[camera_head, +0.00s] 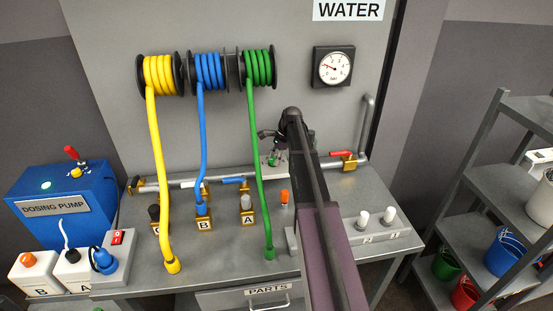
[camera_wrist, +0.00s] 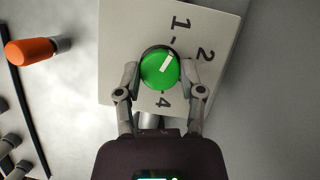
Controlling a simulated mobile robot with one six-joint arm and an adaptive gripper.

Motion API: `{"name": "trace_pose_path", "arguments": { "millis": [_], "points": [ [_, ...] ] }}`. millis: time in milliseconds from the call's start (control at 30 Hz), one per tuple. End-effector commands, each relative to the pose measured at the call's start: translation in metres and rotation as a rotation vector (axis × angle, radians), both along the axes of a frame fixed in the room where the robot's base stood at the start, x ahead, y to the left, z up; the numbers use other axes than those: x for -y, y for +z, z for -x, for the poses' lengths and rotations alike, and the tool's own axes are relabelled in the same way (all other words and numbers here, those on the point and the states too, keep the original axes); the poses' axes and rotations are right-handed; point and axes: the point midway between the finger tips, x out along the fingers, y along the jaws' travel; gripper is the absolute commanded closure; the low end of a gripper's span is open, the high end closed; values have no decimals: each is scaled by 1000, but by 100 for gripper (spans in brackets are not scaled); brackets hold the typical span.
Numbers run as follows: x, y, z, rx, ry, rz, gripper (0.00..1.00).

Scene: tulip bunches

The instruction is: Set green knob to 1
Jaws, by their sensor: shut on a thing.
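The green knob (camera_wrist: 160,69) is round with a white pointer mark and sits on a pale plate (camera_wrist: 120,40) in the wrist view. The plate carries the printed numbers 1, 2 and 4; any 3 is hidden or out of sight. The white mark points to the upper right in the picture, between the dash of the 1 and the number 2. My gripper (camera_wrist: 160,74) has one finger on each side of the knob and is shut on it. In the head view my gripper (camera_head: 276,150) is at the back of the bench, largely covering the plate and knob.
An orange-capped item (camera_wrist: 32,50) lies left of the plate. The green hose (camera_head: 257,150) hangs close to the left of my arm. A red-handled valve (camera_head: 341,154) is to the right, and a gauge (camera_head: 332,67) is on the wall above.

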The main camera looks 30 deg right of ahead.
Motion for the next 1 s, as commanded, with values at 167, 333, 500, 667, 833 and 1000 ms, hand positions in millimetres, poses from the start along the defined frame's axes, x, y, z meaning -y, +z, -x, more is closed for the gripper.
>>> {"name": "trace_pose_path", "arguments": {
  "millis": [167, 333, 500, 667, 833, 1000],
  "points": [
    [-2, -1, 4, -9, 97, -1, 97],
    [-2, -1, 5, -10, 115, -1, 97],
    [-2, -1, 5, -10, 115, -1, 97],
    [-2, -1, 4, -9, 113, -1, 15],
    [-2, 0, 3, -7, 112, -2, 15],
    [-2, 0, 2, -6, 112, -2, 15]
  ]
}}
